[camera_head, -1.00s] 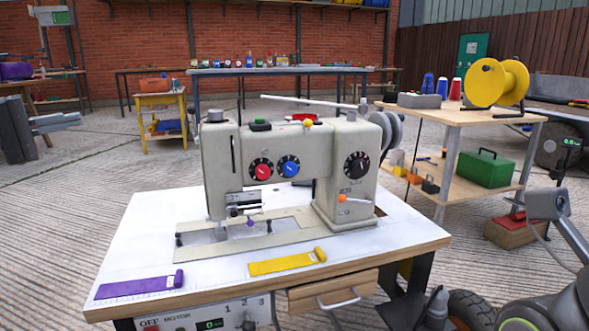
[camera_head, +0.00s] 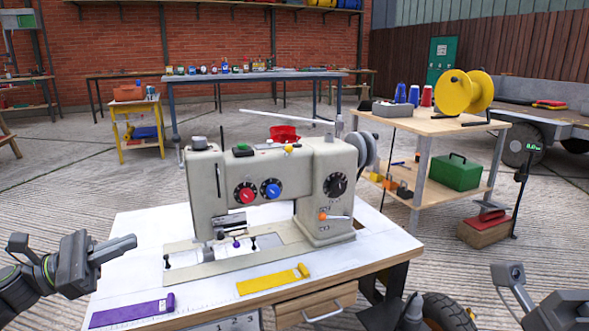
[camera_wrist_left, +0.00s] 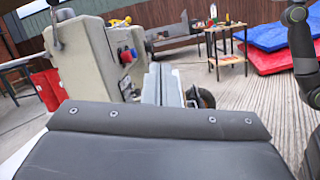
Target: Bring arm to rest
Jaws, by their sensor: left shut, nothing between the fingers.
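My left gripper (camera_head: 122,246) comes in from the left in the head view. Its fingers are shut with nothing between them, and they point right towards the sewing machine (camera_head: 205,185). The gripper is left of the machine, near the left edge of the white table (camera_head: 150,235), and apart from the machine in the picture. In the left wrist view the shut fingers (camera_wrist_left: 162,82) show beyond the dark gripper body, with the machine's beige housing (camera_wrist_left: 85,60) to their left.
A purple strip (camera_head: 130,312) and a yellow strip (camera_head: 268,283) lie on the table's front. A wooden shelf unit (camera_head: 440,126) with a yellow reel (camera_head: 466,92) and a green toolbox (camera_head: 457,173) stands to the right. Concrete floor is open left of the table.

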